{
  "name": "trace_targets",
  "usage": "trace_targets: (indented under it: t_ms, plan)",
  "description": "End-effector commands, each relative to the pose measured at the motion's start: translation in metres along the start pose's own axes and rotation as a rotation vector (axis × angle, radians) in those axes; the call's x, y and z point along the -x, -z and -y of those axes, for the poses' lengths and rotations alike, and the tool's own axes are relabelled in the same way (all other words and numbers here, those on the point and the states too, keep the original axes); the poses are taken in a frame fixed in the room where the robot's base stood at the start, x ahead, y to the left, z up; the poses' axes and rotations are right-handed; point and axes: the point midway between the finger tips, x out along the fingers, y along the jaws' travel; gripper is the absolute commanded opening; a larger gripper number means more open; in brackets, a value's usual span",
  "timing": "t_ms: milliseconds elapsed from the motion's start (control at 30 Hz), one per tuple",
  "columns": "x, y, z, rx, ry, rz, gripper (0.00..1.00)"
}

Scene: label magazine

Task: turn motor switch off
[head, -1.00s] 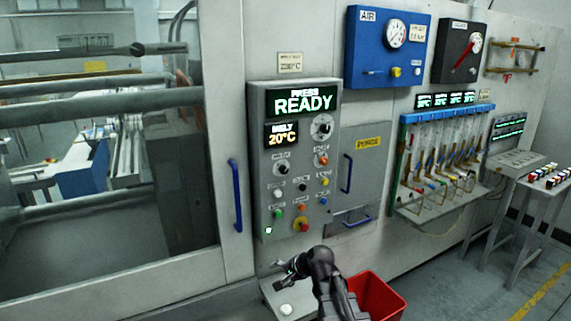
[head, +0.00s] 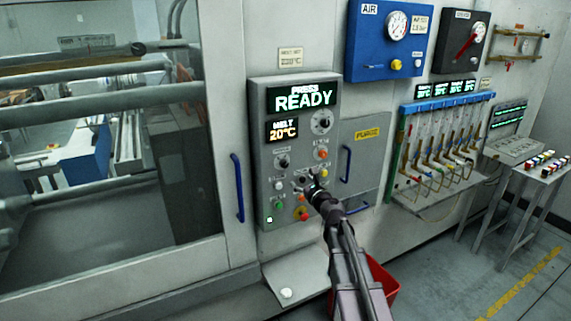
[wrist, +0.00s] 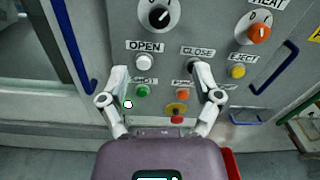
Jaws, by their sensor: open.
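The control panel (head: 262,200) is grey, with lit displays reading PRESS READY and MELT 20°C. A black rotary knob (head: 282,161) sits on its left half and shows in the wrist view (wrist: 159,15) near the top edge. Its label is unreadable, so I cannot confirm it is the motor switch. An orange HEAT knob (wrist: 258,33) is to its right. My gripper (wrist: 161,78) is open and empty before the lower panel, its fingers spread around the OPEN and CLOSE button area. In the head view my gripper (head: 311,184) overlaps the panel's lower right; contact is unclear.
Around my fingers are a white OPEN button (wrist: 144,62), a green button (wrist: 142,91), a yellow EJECT button (wrist: 238,72) and a red mushroom button (wrist: 177,118). Blue handles (head: 237,188) flank the panel. A red bin (head: 384,279) stands below.

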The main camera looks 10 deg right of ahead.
Motion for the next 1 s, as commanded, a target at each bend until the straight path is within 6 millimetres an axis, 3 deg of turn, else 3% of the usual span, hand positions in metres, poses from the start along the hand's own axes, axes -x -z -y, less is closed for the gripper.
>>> trace_targets:
  t_ms: [467,667,1000]
  plan:
    - [-0.009,0.001,0.001,0.005,-0.002,-0.001,0.82]
    - [-0.030,0.001,0.001,0.005,-0.003,-0.001,0.82]
    - [-0.082,0.001,0.002,0.006,-0.002,-0.001,0.82]
